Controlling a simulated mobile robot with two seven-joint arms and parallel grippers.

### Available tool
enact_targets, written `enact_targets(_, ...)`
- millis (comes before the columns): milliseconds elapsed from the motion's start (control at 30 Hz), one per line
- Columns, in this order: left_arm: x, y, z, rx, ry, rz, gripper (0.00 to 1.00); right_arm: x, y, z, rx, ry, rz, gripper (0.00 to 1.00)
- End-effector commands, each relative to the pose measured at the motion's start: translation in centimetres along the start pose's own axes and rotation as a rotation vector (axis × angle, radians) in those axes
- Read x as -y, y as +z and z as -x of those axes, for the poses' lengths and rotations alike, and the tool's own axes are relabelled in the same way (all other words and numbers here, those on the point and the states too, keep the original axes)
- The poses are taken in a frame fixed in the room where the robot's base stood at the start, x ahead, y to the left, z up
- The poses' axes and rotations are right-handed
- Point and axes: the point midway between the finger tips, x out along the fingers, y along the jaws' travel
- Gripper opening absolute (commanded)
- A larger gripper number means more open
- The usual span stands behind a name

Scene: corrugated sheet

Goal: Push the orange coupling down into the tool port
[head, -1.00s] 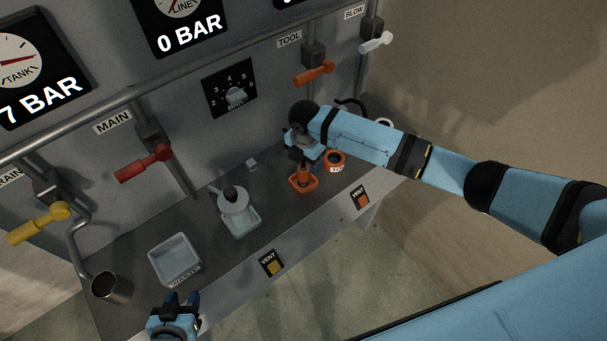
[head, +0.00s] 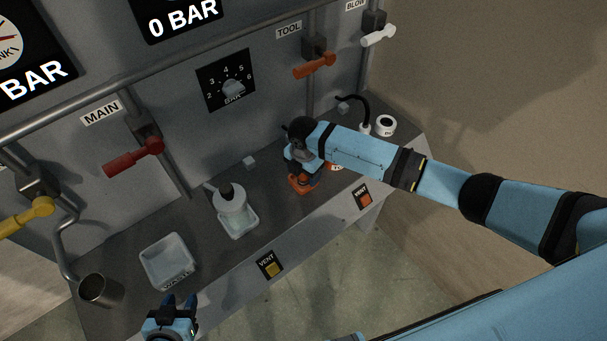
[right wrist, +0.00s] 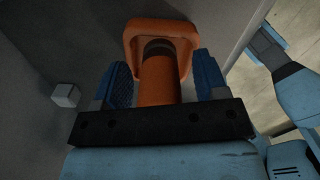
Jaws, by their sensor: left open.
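The orange coupling (right wrist: 160,85) stands at an orange square holder (head: 299,186), which also shows in the right wrist view (right wrist: 185,30). My right gripper (head: 305,170) is down at the coupling. In the right wrist view its blue fingers (right wrist: 165,80) stand on either side of the coupling, with a gap showing at the right finger, so it looks open. My left gripper (head: 180,305) is open and empty at the bench's front edge.
A white container (head: 230,200) stands in a pale tray (head: 238,229). A waste tray (head: 166,260) and a metal cup (head: 101,290) are further left. A white port (head: 385,124) is at the back right. Valve handles, red (head: 135,157) and orange (head: 314,66), stick out from the panel.

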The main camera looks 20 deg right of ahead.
Motion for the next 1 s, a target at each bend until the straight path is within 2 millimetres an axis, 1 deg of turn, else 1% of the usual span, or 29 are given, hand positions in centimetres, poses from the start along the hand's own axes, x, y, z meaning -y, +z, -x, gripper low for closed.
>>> enact_targets(33, -0.1, -0.1, 0.0, -0.001, 0.000, 0.001, 0.43, 0.0, 0.0, 0.0, 0.000, 0.000, 0.000, 0.55)
enact_targets(233, -0.1, 0.0, 0.1, 0.000, 0.001, 0.003, 0.43, 0.0, 0.0, 0.0, 0.000, 0.000, 0.000, 0.09)
enact_targets(267, -0.1, 0.0, 0.1, 0.001, 0.001, 0.003, 0.43, 0.0, 0.0, 0.0, 0.000, 0.000, 0.000, 0.07)
enact_targets(500, -0.2, 0.0, 0.1, 0.002, 0.001, 0.004, 0.43, 0.0, 0.0, 0.1, 0.000, 0.000, 0.000, 0.07)
enact_targets(667, -0.2, -0.5, 0.5, 0.003, 0.000, 0.004, 0.43, 0.0, 0.0, 0.9, 0.000, 0.001, 0.000, 0.07)
enact_targets(767, -0.1, -1.3, 1.0, 0.002, -0.003, 0.003, 0.43, 0.0, 0.0, 1.9, 0.000, 0.001, 0.000, 0.07)
enact_targets(867, 0.1, -2.4, 1.8, 0.000, -0.008, 0.002, 0.43, 0.0, 0.0, 3.4, 0.000, 0.001, 0.000, 0.07)
enact_targets(967, 0.3, -3.5, 2.8, 0.002, -0.013, 0.011, 0.43, -0.1, 0.0, 5.8, 0.000, 0.003, 0.002, 0.07)
enact_targets(1000, 0.3, -4.0, 3.2, 0.006, -0.017, 0.022, 0.43, -0.1, 0.0, 7.0, 0.001, 0.002, 0.002, 0.07)
